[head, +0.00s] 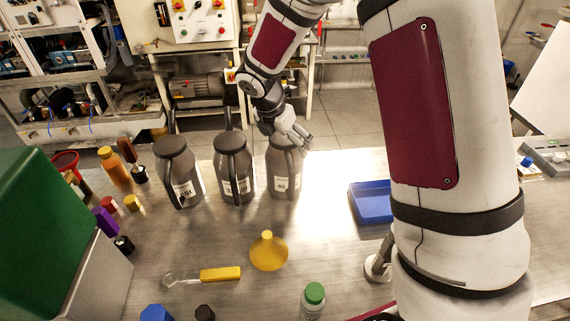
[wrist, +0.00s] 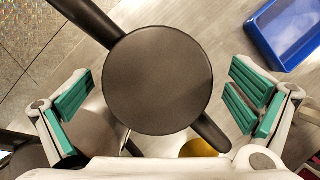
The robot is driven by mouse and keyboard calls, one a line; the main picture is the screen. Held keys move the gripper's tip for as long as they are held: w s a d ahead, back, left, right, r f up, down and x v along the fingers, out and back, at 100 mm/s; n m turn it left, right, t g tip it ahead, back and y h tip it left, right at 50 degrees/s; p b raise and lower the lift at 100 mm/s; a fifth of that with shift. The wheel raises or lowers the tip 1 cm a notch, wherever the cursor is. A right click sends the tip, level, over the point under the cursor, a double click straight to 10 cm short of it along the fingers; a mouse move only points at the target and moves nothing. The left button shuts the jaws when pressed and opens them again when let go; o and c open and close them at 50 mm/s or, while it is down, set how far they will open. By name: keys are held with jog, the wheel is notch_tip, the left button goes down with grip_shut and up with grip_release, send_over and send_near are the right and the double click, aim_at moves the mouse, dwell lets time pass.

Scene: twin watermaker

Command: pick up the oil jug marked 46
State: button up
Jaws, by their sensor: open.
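The oil jug marked 46 (head: 284,172) is dark grey and stands upright on the metal table, rightmost of three similar jugs. Its white label faces the head camera. My gripper (head: 294,131) is above its top in the head view, partly hiding the lid. In the wrist view the jug's round dark lid (wrist: 157,80) lies between the two green-padded fingers of my open gripper (wrist: 160,98). A gap shows on each side. Dark handle parts stick out at the upper left and lower right of the lid.
A second jug (head: 234,170) stands close on the left, with a third (head: 178,172) beyond it. A blue tray (head: 371,202) lies to the right. A yellow funnel (head: 268,252) and yellow-handled spoon (head: 218,274) lie in front. The table between jug and tray is clear.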

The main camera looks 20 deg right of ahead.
jog(key=shift+a+p+x, duration=0.2)
jog(key=shift+p+x, duration=0.1)
jog(key=shift+x, duration=1.9)
jog(key=c, duration=1.7)
